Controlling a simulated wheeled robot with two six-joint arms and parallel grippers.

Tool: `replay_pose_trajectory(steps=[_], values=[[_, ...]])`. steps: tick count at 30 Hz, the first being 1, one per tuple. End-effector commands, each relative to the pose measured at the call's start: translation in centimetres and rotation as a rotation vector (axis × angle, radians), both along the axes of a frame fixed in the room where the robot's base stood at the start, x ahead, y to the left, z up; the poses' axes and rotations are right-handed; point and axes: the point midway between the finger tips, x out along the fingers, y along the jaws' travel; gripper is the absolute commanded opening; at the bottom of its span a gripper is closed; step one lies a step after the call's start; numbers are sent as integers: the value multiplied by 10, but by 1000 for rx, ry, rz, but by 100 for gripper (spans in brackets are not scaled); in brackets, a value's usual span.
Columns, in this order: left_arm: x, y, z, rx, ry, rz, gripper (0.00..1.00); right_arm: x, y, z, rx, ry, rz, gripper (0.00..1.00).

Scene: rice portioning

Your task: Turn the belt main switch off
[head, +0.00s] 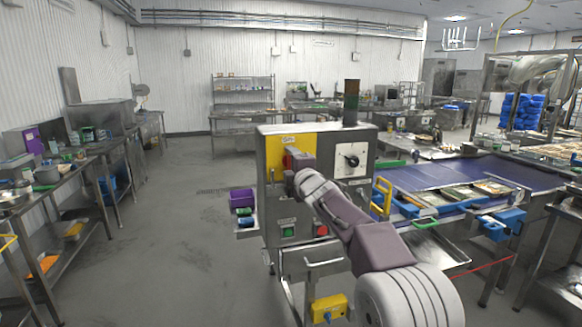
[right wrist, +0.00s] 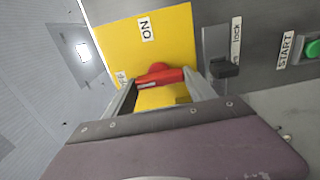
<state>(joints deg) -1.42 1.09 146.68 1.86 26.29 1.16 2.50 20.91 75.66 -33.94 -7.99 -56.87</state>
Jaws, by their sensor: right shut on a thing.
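The belt main switch is a red rotary handle (right wrist: 160,76) on a yellow plate (right wrist: 117,40). In the right wrist view the handle lies crosswise between my fingers, below the ON label (right wrist: 147,28); another label at the plate's left edge is partly cut by a finger. My right gripper (right wrist: 158,88) is shut on the red handle. In the head view my right gripper (head: 291,160) reaches the front of the steel control cabinet (head: 318,203) at the yellow plate (head: 284,142) and hides most of the handle. My left gripper is in neither view.
A black latch (right wrist: 224,68) and a green START button (right wrist: 313,48) sit right of the plate. A black knob (head: 352,161) is on the cabinet's white panel. A blue conveyor belt (head: 465,172) runs right. The floor to the left (head: 170,230) is clear.

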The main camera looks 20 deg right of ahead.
Motion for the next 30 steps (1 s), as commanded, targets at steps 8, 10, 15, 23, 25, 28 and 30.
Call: replay_pose_trajectory(steps=[8,10,15,23,25,28,30], values=[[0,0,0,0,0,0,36,0,0,-4,-10,8,0,23],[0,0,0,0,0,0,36,0,0,-4,-10,8,0,23],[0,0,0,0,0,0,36,0,0,-3,-8,6,0,85],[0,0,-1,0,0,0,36,-1,0,-2,-6,2,0,85],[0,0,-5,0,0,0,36,-6,0,-3,-6,2,0,85],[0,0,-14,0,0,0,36,-23,-1,-4,-7,1,0,85],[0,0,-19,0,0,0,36,-38,-1,-4,-7,0,-1,85]])
